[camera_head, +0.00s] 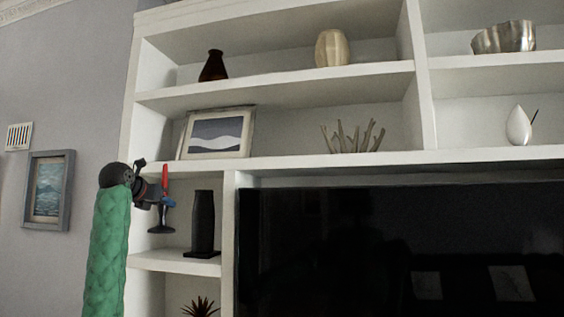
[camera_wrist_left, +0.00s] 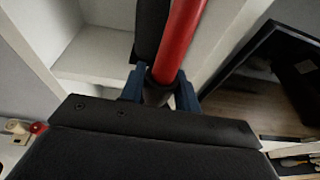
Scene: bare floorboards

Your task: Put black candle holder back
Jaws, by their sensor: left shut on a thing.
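My left gripper (camera_head: 165,202) is shut on the stem of a black candle holder (camera_head: 161,229) with a red candle (camera_head: 165,177) upright in it. The holder's round base shows below the fingers, above the level of the small left shelf. I cannot tell how far inside the compartment it is. In the left wrist view, the blue fingertips (camera_wrist_left: 160,90) close around the dark holder (camera_wrist_left: 155,94), and the red candle (camera_wrist_left: 181,38) rises between them. The holder's base is hidden there. My right gripper is not in view.
A tall black object (camera_head: 203,222) stands on the small shelf (camera_head: 172,262), right of the candle holder. A spiky plant (camera_head: 200,307) is below. A framed picture (camera_head: 216,134) stands on the shelf above. A large dark TV screen (camera_head: 340,250) is to the right.

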